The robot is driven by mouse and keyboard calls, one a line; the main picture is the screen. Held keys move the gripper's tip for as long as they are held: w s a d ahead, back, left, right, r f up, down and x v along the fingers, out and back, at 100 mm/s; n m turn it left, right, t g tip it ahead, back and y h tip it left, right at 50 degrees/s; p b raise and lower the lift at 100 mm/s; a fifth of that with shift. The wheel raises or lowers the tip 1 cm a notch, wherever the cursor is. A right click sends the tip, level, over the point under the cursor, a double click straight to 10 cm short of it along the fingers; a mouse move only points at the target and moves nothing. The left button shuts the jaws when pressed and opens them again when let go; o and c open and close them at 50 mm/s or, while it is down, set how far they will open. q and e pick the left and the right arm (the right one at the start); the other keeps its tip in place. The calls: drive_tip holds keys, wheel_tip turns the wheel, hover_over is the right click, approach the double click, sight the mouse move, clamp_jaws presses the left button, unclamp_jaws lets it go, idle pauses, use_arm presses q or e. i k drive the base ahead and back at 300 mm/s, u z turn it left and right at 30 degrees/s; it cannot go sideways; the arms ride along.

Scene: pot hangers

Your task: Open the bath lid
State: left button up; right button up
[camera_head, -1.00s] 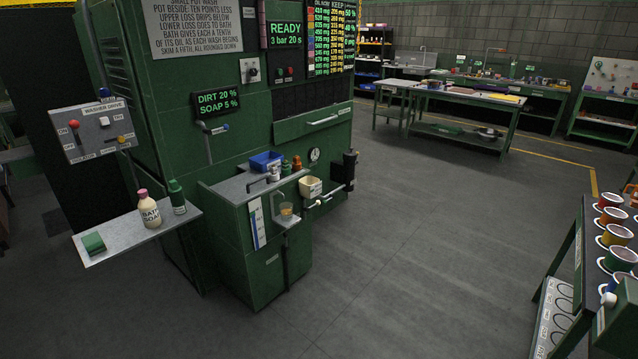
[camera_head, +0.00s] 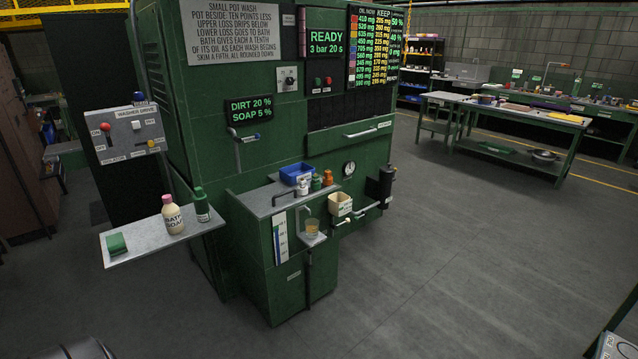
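The green pot washer (camera_head: 240,75) stands in the middle left, with a low green cabinet (camera_head: 300,275) joined to its front. The cabinet has a flat grey metal top (camera_head: 262,200) with a bent dark bar handle (camera_head: 285,192) along it. This top looks like the bath lid and appears to lie flat and closed, though I cannot read a label naming it. A wide front panel (camera_head: 350,137) with a light bar handle sits higher on the washer and looks shut. Neither gripper is in view.
A blue tray (camera_head: 295,173), small bottles (camera_head: 328,178) and a cream tub (camera_head: 340,204) stand at the cabinet's back and right. A side shelf (camera_head: 145,242) holds a soap bottle (camera_head: 172,214), green bottle (camera_head: 202,205) and green sponge (camera_head: 117,244). Open floor (camera_head: 450,270) lies to the right.

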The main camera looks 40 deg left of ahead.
sight(265, 201)
drive_tip(key=z, duration=0.1)
drive_tip(key=i, duration=1.8)
drive_tip(key=u, duration=0.9)
drive_tip(key=i, duration=1)
drive_tip(key=u, duration=1.35)
drive_tip(key=i, duration=0.5)
drive_tip(key=u, duration=0.35)
